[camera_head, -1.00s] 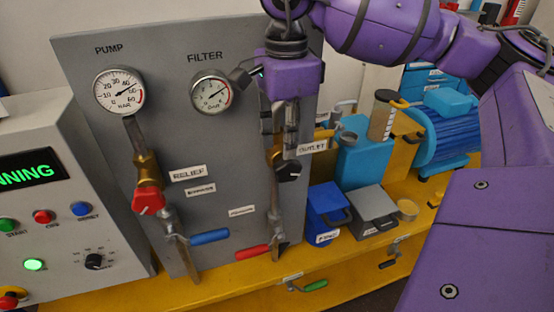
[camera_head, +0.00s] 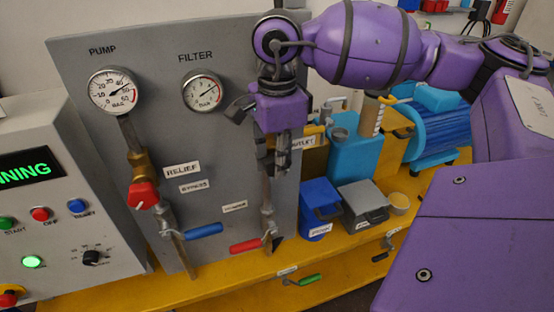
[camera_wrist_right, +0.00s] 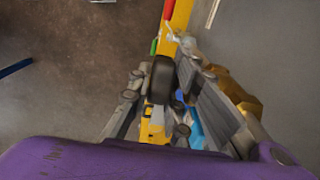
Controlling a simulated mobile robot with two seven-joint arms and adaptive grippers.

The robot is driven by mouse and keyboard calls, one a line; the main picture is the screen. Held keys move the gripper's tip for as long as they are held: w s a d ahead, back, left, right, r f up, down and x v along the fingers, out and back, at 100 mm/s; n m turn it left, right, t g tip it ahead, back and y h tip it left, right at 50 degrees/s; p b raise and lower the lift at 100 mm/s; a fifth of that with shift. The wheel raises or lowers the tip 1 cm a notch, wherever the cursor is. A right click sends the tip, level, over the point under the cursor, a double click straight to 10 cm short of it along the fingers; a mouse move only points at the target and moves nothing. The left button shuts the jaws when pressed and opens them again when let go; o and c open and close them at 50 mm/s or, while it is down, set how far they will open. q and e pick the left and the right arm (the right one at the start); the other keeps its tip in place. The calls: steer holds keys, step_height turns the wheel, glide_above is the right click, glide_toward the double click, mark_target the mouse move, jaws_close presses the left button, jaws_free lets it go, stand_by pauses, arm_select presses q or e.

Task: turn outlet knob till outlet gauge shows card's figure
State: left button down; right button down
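My right gripper (camera_head: 271,168) points down in front of the grey panel, beside the label reading OUTLET (camera_head: 303,141). In the right wrist view, a black knob (camera_wrist_right: 163,80) sits between the two spread fingers of this gripper (camera_wrist_right: 168,98). A small gap shows at the left finger; contact on the right is unclear. In the head view the gripper hides the knob. No gauge marked outlet shows; my right arm covers the panel's upper right. I cannot make out a card with a figure. My left gripper is out of view.
PUMP (camera_head: 113,91) and FILTER (camera_head: 202,92) gauges are on the panel (camera_head: 225,150). A red relief knob (camera_head: 143,195), blue lever (camera_head: 206,230) and red lever (camera_head: 246,245) stick out below. Blue (camera_head: 320,205) and grey (camera_head: 364,205) boxes stand at right on the yellow bench (camera_head: 225,275).

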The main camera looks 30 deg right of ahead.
steer(key=shift+d+f+y, duration=0.1)
steer(key=shift+d+y, duration=0.05)
steer(key=shift+y, duration=0.65)
steer(key=c, duration=1.9)
jaws_free()
steer(key=shift+r, duration=0.2)
step_height(320, 180, up, 12)
steer(key=d, duration=0.1)
steer(key=shift+s+d+f, duration=0.15)
steer(key=shift+s+d, duration=0.05)
